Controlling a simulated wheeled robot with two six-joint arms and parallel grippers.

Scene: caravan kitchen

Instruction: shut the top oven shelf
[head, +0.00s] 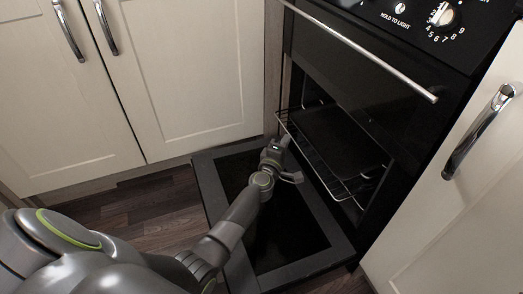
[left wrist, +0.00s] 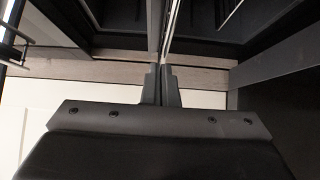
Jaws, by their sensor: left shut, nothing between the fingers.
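The top oven shelf (head: 318,163) is a wire rack. It sticks out a little from the dark oven cavity, with its front edge in front of the opening. The oven door (head: 335,243) is folded down flat, low in front of the oven. My left gripper (head: 286,141) is shut and empty at the left part of the shelf's front edge; I cannot tell whether it touches the wire. In the left wrist view the two fingers (left wrist: 161,85) are together, and a thin bright bar runs upward beyond their tips. My right gripper is not in view.
A second, closed oven compartment with a long handle (head: 365,50) is above the opening, below a control panel with a knob (head: 442,14). Cream cupboards (head: 190,75) stand on the left, another with a chrome handle (head: 478,130) on the right. Wooden floor (head: 150,205) is bare at left.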

